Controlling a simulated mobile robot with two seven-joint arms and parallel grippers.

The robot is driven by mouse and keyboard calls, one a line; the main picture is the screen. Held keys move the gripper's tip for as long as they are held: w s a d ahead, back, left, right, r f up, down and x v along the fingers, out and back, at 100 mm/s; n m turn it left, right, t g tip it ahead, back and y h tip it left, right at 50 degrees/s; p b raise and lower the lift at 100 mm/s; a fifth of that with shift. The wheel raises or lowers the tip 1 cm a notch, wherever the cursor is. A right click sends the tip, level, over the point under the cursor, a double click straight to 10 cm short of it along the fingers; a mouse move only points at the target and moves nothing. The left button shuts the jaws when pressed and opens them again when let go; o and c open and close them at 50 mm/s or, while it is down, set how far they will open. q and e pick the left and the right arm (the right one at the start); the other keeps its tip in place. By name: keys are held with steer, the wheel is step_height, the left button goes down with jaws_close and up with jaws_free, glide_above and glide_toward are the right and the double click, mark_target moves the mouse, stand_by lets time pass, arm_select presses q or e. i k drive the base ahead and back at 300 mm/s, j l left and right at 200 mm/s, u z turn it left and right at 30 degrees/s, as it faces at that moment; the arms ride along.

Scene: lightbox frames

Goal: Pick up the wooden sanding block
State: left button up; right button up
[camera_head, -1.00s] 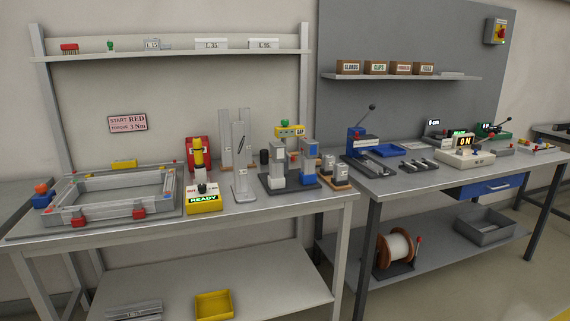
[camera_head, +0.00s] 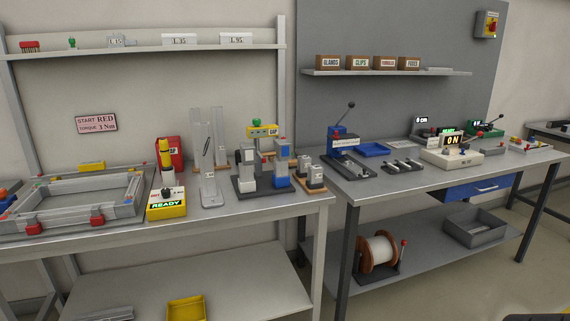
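I cannot make out a wooden sanding block for certain in the head view. A small grey two-post item on a wooden-coloured base (camera_head: 313,187) stands at the right end of the left bench (camera_head: 240,212), but I cannot tell that it is a sanding block. Small brown wooden-looking boxes with labels, among them one reading GLANDS (camera_head: 328,62), stand on the right wall shelf. Neither of my grippers shows in the view.
The left bench holds a grey frame fixture (camera_head: 70,222), a yellow READY box (camera_head: 166,204) and a grey and blue station (camera_head: 262,184). The right bench (camera_head: 400,183) carries a blue press (camera_head: 345,150). Below it are a cable spool (camera_head: 378,253) and a grey bin (camera_head: 475,228).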

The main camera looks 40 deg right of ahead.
mark_target(292, 163)
steer(key=l+u, duration=0.1)
steer(key=l, duration=0.3)
steer(key=k+l+u, duration=0.1)
steer(key=l, duration=0.25)
steer(key=k+l+u, duration=0.1)
steer(key=l, duration=0.3)
steer(key=k+l+u, duration=0.1)
steer(key=l, duration=0.25)
steer(key=k+l, duration=0.1)
steer(key=l, duration=0.3)
steer(key=k+l, duration=0.1)
steer(key=l, duration=0.25)
steer(key=k+l, duration=0.1)
steer(key=l, duration=0.3)
steer(key=k+l, duration=0.15)
steer(key=l, duration=0.2)
steer(key=k+l, duration=0.1)
steer(key=l, duration=0.3)
steer(key=k+l, duration=0.1)
steer(key=l, duration=0.25)
steer(key=u, duration=0.05)
